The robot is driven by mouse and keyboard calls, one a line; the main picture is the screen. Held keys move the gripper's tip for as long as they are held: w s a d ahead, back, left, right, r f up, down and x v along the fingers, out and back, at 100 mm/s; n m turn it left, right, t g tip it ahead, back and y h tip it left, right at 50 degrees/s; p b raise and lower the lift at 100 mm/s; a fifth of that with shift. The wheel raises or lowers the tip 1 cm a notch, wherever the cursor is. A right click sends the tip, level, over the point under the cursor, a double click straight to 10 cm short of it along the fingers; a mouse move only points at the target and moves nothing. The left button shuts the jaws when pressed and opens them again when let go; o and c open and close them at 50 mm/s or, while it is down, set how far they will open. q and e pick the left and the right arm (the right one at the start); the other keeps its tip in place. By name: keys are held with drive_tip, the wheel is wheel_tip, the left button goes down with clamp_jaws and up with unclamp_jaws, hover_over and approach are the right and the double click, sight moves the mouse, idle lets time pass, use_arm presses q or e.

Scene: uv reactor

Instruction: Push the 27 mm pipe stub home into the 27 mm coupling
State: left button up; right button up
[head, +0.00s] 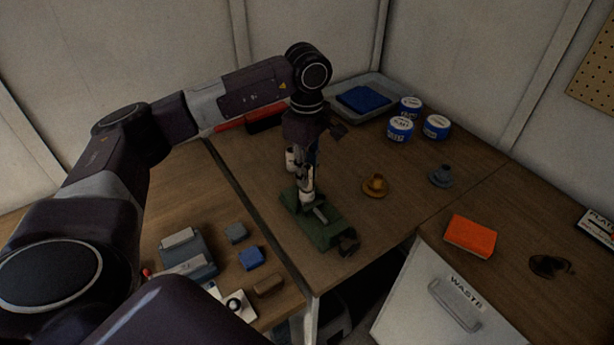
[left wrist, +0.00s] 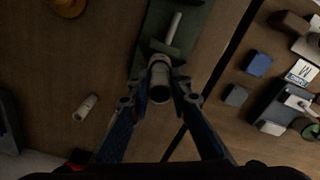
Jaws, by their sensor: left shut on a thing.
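My left gripper (head: 307,188) points down over a green vise (head: 325,228) on the brown table. In the left wrist view its two fingers (left wrist: 159,92) are shut on a pale grey pipe stub (left wrist: 160,75), with a dark round opening facing the camera. The stub stands at the near end of the vise (left wrist: 190,22). A pale cylinder, apparently the coupling (head: 307,197), shows at the vise below the fingers. How deep the stub sits in it is hidden. Another pale pipe piece (left wrist: 85,107) lies loose on the table.
A brass flanged piece (head: 375,187) and a blue-grey one (head: 441,177) stand right of the vise. Several blue-white tins (head: 400,130) and a grey tray (head: 374,114) are behind. An orange block (head: 470,237) lies on the right cabinet. Small blocks (head: 251,258) crowd the front left.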

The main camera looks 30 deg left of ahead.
sight(306, 190)
use_arm(q)
wheel_tip(306, 190, down, 2)
drive_tip(key=shift+f, duration=0.25)
drive_tip(key=shift+f, duration=0.1)
drive_tip(key=shift+f, duration=0.25)
drive_tip(key=shift+s+d+f+b, duration=0.1)
drive_tip(key=shift+s+f+b, duration=0.2)
drive_tip(key=shift+b, duration=0.2)
drive_tip(key=o, duration=0.7)
drive_tip(key=shift+o, duration=0.9)
drive_tip(key=shift+w+f, duration=0.15)
drive_tip(key=shift+f, duration=0.05)
drive_tip(key=shift+r, duration=0.2)
